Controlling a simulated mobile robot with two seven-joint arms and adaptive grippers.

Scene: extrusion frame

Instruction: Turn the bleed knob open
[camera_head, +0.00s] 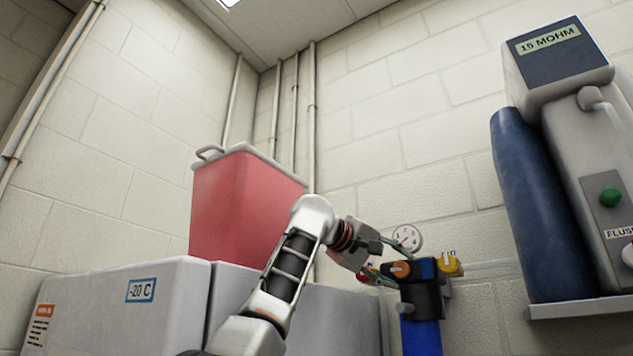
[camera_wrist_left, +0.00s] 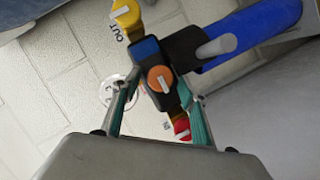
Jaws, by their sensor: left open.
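An orange knob (camera_head: 400,269) with a pale bar sits in the middle of a dark valve head (camera_head: 426,269) on the wall. In the left wrist view the orange knob (camera_wrist_left: 160,79) shows between the fingertips. No label reads on it, so I cannot confirm it is the bleed knob. My left gripper (camera_head: 384,266) is open just left of the valve head; its teal-padded fingers (camera_wrist_left: 163,88) spread to either side of the orange knob. I cannot tell if they touch it. A red knob (camera_wrist_left: 181,128) lies close to the right finger. My right gripper is not in view.
A yellow knob (camera_head: 449,264) marked OUT is on the valve's far side. A round gauge (camera_head: 407,237) is above, and a blue filter housing (camera_head: 421,338) hangs below. A red bin (camera_head: 243,205) stands on a -20 C freezer (camera_head: 110,310). A water unit (camera_head: 590,180) is at right.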

